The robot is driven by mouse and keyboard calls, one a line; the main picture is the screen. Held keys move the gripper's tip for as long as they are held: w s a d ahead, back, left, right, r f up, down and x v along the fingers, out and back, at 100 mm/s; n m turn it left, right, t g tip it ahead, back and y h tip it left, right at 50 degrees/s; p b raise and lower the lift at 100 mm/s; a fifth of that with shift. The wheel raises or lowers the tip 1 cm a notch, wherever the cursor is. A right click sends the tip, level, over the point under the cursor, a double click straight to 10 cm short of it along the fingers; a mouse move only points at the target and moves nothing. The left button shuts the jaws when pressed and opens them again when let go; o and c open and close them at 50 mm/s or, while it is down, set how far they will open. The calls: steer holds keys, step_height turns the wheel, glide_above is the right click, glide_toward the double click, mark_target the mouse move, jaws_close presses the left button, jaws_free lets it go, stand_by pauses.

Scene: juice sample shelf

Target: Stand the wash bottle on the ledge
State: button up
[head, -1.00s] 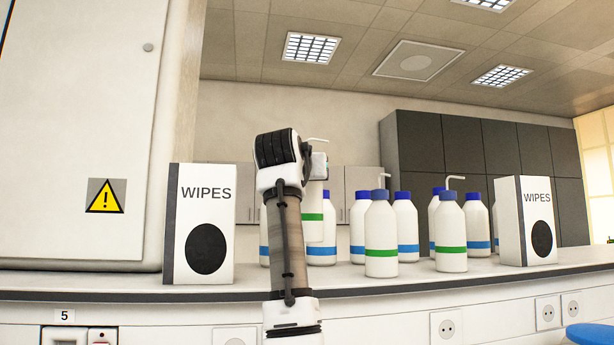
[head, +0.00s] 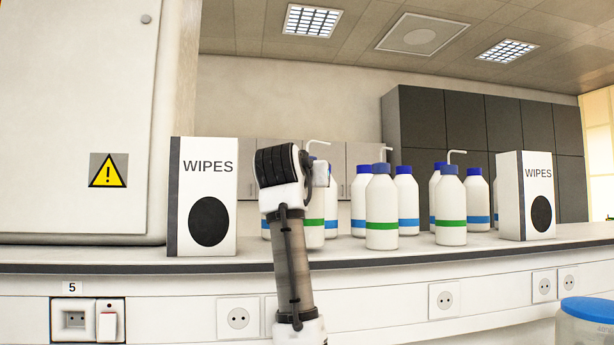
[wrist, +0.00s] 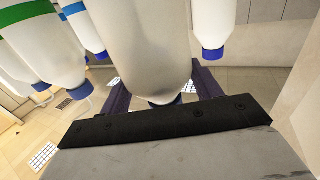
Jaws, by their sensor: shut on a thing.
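The wash bottle (head: 315,232), white with a green band and a bent spout, stands upright in my gripper (head: 320,174) in the head view. My wrist partly hides it. In the wrist view the bottle (wrist: 145,45) fills the space between the two dark fingers of my gripper (wrist: 163,88), which is shut on it. The ledge (head: 270,262) is the long pale counter top with a dark front edge. The bottle's green band is about level with those of the bottles standing there. I cannot tell whether its base touches the ledge.
Right of it stand green-banded spout bottles (head: 381,210) (head: 451,208) and several blue-banded bottles (head: 407,205). WIPES boxes stand left (head: 205,210) and right (head: 525,195). A white cabinet (head: 70,120) is at far left. A blue-lidded tub (head: 587,312) is at lower right.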

steer(key=shift+f+b, duration=0.45)
steer(key=shift+f, duration=0.05)
stand_by(0.3)
steer(key=o, duration=1.9)
steer(key=shift+s, duration=0.1)
steer(key=shift+f, duration=0.1)
steer(key=s+a+b, duration=0.1)
steer(key=s+b, duration=0.1)
steer(key=s, duration=0.2)
steer(key=s+b, duration=0.2)
steer(key=s, duration=0.3)
steer(key=s+a+b, duration=0.1)
steer(key=s+b, duration=0.1)
steer(key=s, duration=0.2)
steer(key=shift+s+a, duration=0.25)
steer(key=shift+a, duration=0.1)
